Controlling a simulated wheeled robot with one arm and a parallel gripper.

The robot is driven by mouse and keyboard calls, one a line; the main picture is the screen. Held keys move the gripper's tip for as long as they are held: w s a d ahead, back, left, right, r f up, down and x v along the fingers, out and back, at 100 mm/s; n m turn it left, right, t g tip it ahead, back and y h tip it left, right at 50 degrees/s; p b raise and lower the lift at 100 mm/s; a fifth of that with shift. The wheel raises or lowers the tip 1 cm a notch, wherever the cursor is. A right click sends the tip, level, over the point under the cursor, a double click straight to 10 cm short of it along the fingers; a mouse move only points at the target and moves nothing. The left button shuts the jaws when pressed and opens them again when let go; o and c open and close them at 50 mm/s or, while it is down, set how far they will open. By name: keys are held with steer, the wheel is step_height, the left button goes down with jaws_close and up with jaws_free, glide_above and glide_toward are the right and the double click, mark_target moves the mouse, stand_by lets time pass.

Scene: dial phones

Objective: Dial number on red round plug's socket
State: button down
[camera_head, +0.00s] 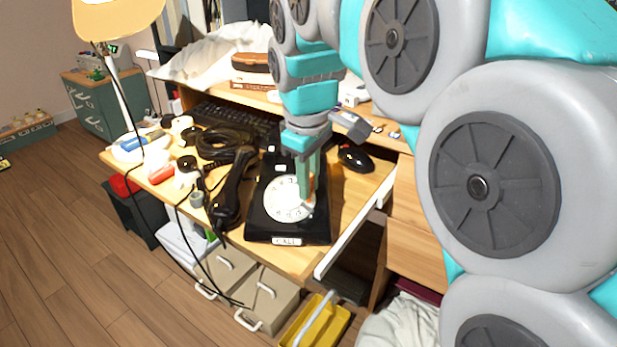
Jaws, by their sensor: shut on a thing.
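A black phone (258,219) with a round white rotary dial (282,209) lies on the wooden desk. Its black handset (227,204) lies off the body, along its left side. My gripper (307,201) points down over the right side of the dial, with its fingertips at the dial. It is shut on the dial, though the exact contact is partly hidden by the fingers. A red item (160,175) lies among the clutter at the desk's left end. I cannot tell whether it is a plug. No socket can be made out clearly.
A black mouse (355,158) lies right of the phone, and a keyboard (235,117) lies behind it. A desk lamp (118,18) stands at the left. A yellow caddy (322,325) is below the desk. My arm fills the right side.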

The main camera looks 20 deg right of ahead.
steer(key=shift+s+a, duration=0.15)
steer(key=shift+a, duration=0.05)
stand_by(0.3)
steer(key=shift+s+a+r+p, duration=0.1)
steer(key=shift+s+r+p, duration=0.2)
steer(key=shift+r, duration=0.5)
steer(key=shift+s+a+r, duration=0.1)
steer(key=shift+s+r, duration=0.05)
steer(key=shift+r, duration=0.35)
steer(key=r+p, duration=0.1)
steer(key=s+r, duration=0.1)
steer(key=r, duration=0.1)
steer(key=s+a+r+p, duration=0.1)
steer(key=r, duration=0.1)
steer(key=shift+s+r+p, duration=0.2)
steer(key=shift+p, duration=0.1)
stand_by(1.1)
